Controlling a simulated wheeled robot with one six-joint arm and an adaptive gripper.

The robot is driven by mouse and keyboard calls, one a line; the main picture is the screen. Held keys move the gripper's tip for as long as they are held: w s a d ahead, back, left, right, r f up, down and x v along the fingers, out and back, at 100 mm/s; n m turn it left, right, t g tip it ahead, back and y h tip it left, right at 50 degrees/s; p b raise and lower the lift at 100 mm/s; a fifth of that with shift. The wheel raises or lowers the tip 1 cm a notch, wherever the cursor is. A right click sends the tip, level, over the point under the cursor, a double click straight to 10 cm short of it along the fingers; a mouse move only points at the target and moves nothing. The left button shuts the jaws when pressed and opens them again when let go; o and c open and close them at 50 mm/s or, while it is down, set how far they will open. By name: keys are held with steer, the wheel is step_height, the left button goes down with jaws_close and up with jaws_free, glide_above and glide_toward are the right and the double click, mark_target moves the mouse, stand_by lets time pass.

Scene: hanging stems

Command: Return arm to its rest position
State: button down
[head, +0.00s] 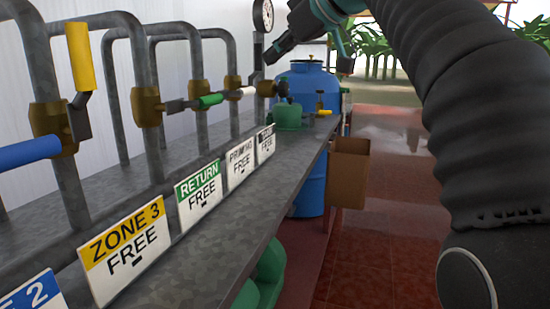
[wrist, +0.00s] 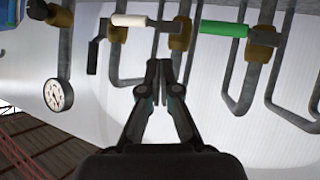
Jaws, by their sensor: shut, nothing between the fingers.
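My gripper (head: 276,52) is at the top middle of the head view, raised above the far end of the grey bench. Its fingers point down and to the left. In the wrist view my gripper (wrist: 160,68) is shut and its fingertips hold nothing. The fingers are in front of the white wall, close in the picture to the pipes with the white handle (wrist: 130,20) and the green handle (wrist: 224,29). I cannot tell how far they are from the pipes. My dark, ribbed arm fills the right of the head view.
Grey pipes with brass valves stand along the bench (head: 262,188); a yellow handle (head: 80,56) and a blue handle (head: 28,154) stick out. A gauge (head: 263,15), a blue barrel (head: 308,190) and a cardboard box (head: 349,172) are farther back. The red tiled floor (head: 375,255) looks clear.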

steer(key=s+d+f+m+h, duration=0.1)
steer(key=d+f+m+h, duration=0.15)
steer(key=f, duration=0.45)
steer(key=s+d+f+m+g+h, duration=0.1)
steer(key=d+f+m, duration=0.25)
steer(key=f, duration=0.35)
steer(key=s+d+f+m+h, duration=0.1)
steer(key=d+f+m+h, duration=0.15)
steer(key=f, duration=0.55)
steer(key=s+d+f+m+h, duration=0.1)
steer(key=s+d+f, duration=0.2)
steer(key=s+f, duration=0.7)
steer(key=s+d+f+m+g+h, duration=0.1)
steer(key=s+d+f, duration=0.3)
steer(key=s+f, duration=0.7)
steer(key=s+m, duration=0.1)
steer(key=s, duration=0.2)
steer(key=shift+d+f+h, duration=0.15)
steer(key=shift+f+h, duration=0.15)
